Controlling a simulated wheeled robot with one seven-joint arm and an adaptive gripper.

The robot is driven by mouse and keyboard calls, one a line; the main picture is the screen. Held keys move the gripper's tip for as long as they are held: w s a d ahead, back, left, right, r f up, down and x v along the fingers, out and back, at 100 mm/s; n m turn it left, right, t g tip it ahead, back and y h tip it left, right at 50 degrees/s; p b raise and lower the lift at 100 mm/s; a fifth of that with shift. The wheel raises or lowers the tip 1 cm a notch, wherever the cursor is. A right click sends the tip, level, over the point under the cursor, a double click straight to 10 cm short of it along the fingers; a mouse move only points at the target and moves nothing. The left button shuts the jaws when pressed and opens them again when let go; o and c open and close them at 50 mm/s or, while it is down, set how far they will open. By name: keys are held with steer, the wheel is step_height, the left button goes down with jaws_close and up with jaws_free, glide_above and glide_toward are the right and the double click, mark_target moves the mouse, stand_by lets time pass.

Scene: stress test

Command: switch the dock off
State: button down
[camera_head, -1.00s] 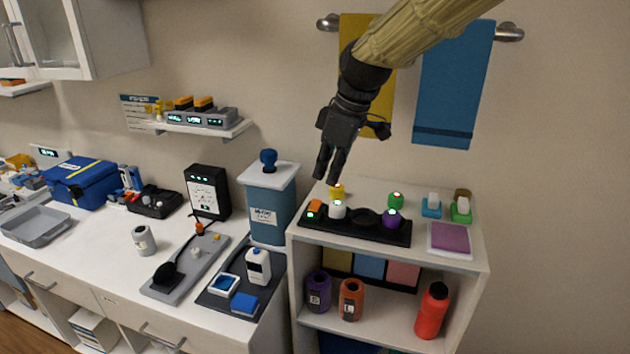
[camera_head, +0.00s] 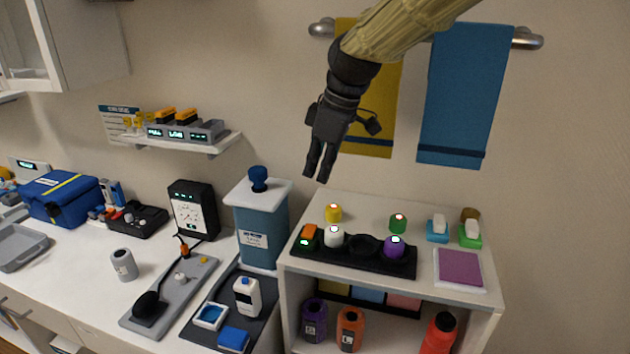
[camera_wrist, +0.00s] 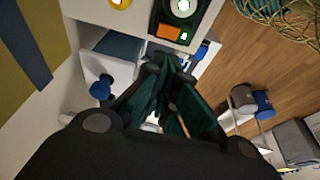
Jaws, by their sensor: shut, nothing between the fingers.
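The dock (camera_head: 378,261) is a long black base on top of the white shelf unit. At its left end is an orange switch (camera_head: 310,230) with a lit green light beside it. A white-bodied unit (camera_head: 333,237) and a purple one (camera_head: 394,248) sit in it, with an empty-looking round socket between them. My gripper (camera_head: 318,176) is shut and empty, pointing down, above and apart from the dock's left end. In the wrist view, the orange switch (camera_wrist: 168,32) and its green light show just beyond my fingertips (camera_wrist: 172,66).
Yellow (camera_head: 333,212) and green (camera_head: 398,223) units stand behind the dock. A purple pad (camera_head: 460,267) lies to its right. A blue canister (camera_head: 262,225) with a knob stands close left. Towels (camera_head: 462,90) hang on a wall rail behind my arm.

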steer(key=p, duration=0.4)
glide_toward(306, 225)
steer(key=x, duration=0.2)
steer(key=a+x, duration=0.1)
steer(key=x, duration=0.2)
steer(key=shift+d+f, duration=0.1)
steer(key=shift+f, duration=0.55)
steer(key=shift+w+f+g+p, duration=0.1)
steer(key=shift+f+g+p, duration=0.05)
steer(key=shift+g+p, duration=0.2)
steer(key=shift+w+d+f, duration=0.1)
steer(key=shift+w+f, duration=0.05)
steer(key=shift+f, duration=0.05)
steer(key=shift+s+r, duration=0.1)
steer(key=shift+s, duration=0.35)
steer(key=shift+s+a+r, duration=0.1)
steer(key=shift+s+a, duration=0.25)
steer(key=shift+s, duration=0.1)
steer(key=shift+w, duration=0.1)
